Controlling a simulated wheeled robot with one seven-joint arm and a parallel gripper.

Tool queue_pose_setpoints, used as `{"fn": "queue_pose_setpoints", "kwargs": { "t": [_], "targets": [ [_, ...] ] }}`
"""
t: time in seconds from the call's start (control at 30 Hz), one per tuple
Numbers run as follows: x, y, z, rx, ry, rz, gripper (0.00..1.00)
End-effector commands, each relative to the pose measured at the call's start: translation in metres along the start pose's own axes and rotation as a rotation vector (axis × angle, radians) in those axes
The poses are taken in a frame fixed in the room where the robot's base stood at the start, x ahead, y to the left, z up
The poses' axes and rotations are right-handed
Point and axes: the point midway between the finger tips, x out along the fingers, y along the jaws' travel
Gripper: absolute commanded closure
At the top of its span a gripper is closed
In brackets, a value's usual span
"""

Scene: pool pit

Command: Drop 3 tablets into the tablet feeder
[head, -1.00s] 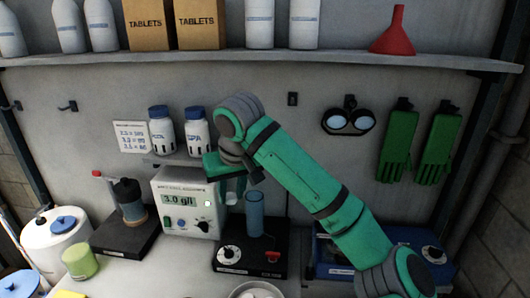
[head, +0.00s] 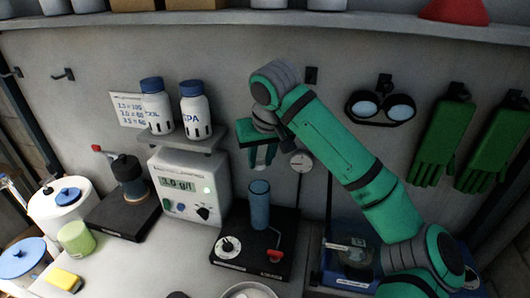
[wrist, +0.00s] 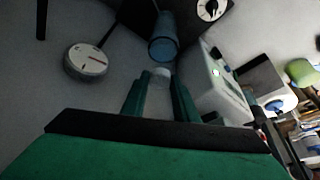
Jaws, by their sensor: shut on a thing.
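The tablet feeder is a black base (head: 222,262) with a dial, a red lever and an upright blue tube (head: 259,208). My gripper (head: 262,168) points down just above the tube's top in the head view. In the wrist view my gripper (wrist: 160,78) is shut on a small white tablet (wrist: 161,72) between the fingertips. The blue tube (wrist: 162,46) shows just beyond the tips. The tablet is apart from the tube, as far as I can tell. The tube's inside is not clearly visible.
A white meter (head: 186,186) stands left of the feeder, below two bottles (head: 195,112) on a small shelf. A round gauge (head: 300,162) hangs behind on the right. A blue device (head: 350,250) stands at right. A pale dish (head: 249,291) is cut off at the bottom.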

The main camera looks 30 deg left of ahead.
Motion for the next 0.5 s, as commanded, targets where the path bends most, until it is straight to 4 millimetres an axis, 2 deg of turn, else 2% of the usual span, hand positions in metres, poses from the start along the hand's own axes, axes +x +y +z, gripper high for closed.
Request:
{"fn": "queue_pose_setpoints", "kwargs": {
  "t": [0.3,0.5],
  "targets": [
    [0.025,0.004,0.012,0.006,-0.002,0.001,0.94],
    [0.034,0.005,0.017,0.008,-0.002,0.002,0.94]
  ]
}}
